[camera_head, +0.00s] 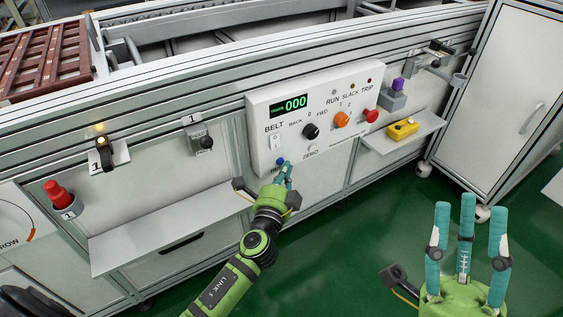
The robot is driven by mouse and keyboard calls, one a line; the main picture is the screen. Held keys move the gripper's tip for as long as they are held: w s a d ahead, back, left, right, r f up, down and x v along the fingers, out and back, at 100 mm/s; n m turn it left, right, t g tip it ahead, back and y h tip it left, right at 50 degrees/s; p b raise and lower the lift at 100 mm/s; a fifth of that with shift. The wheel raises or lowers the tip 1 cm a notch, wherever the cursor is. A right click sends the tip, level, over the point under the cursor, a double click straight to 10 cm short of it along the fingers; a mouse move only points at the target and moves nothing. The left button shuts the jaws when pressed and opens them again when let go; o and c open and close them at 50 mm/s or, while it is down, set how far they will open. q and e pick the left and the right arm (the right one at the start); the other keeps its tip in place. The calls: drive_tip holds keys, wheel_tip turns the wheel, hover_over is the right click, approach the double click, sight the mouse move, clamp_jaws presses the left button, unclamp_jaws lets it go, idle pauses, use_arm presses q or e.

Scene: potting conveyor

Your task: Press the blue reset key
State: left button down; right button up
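The blue reset key (280,161) is a small round button at the lower left of the white control panel (262,105). The label beneath it is mostly covered by my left gripper. My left gripper (287,168) has its teal fingers drawn together, empty, with the tips right beside the key's lower right side. I cannot tell whether they touch it. My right gripper (467,208) is at the lower right, its teal fingers spread, pointing up and empty, far from the panel.
The panel also carries a white belt switch (275,138), a black knob (311,131), an orange knob (342,119) and a red button (370,116). Shelves (170,228) flank it; a yellow box (403,129) sits on the right one. Green floor (350,240) is clear.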

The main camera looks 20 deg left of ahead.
use_arm(q)
drive_tip(key=s+d, duration=0.3)
drive_tip(key=d, duration=0.1)
drive_tip(key=shift+s+d+b, duration=0.35)
drive_tip(key=shift+d+b, duration=0.05)
drive_tip(key=shift+b, duration=0.05)
idle(0.7)
